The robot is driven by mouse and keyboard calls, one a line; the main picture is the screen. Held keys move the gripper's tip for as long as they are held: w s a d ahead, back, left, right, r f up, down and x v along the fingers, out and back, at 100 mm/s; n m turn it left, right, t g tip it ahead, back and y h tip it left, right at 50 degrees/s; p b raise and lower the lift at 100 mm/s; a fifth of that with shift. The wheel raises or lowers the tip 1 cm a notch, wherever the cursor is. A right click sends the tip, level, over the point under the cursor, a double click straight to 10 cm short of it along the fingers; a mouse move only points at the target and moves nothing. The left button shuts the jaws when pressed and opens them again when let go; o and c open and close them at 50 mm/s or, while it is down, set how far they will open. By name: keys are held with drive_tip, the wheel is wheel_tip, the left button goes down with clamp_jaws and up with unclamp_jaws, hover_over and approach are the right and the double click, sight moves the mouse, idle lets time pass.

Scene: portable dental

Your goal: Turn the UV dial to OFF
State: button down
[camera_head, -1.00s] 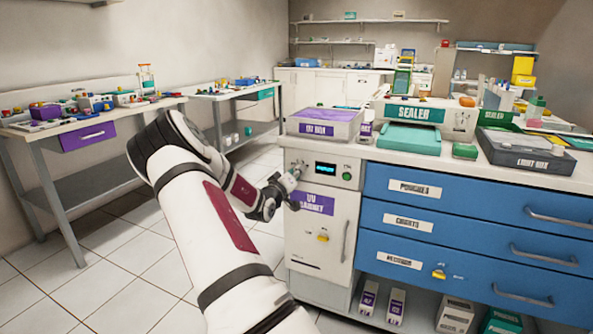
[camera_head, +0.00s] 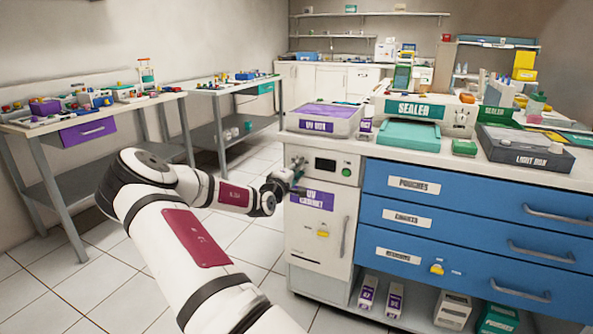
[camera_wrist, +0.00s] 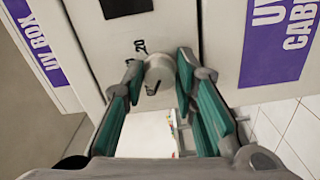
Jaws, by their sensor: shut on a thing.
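The UV cabinet (camera_head: 318,240) is a white cabinet with a purple label, at the left end of the blue drawer counter. Its small display (camera_head: 325,165) is dark. A green button (camera_head: 346,171) sits to the right of the display. The round pale grey dial (camera_wrist: 158,72) is on the cabinet's upper front, with dark printed marks around it, too small to read surely. My gripper (camera_wrist: 158,80) is shut on the dial, one teal-padded finger on each side. In the head view my gripper (camera_head: 292,174) reaches the panel left of the display and largely hides the dial.
The purple-lidded UV box (camera_head: 322,120) stands on the counter above the cabinet. Open tiled floor (camera_head: 235,235) is to the left, before the side benches.

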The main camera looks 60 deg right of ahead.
idle(0.4)
drive_tip(key=c, duration=1.3)
unclamp_jaws()
drive_tip(key=shift+a, duration=0.1)
drive_tip(key=a, duration=0.8)
drive_tip(key=s+a, duration=0.1)
drive_tip(key=a, duration=0.2)
drive_tip(key=shift+a, duration=0.4)
drive_tip(key=shift+f, duration=0.1)
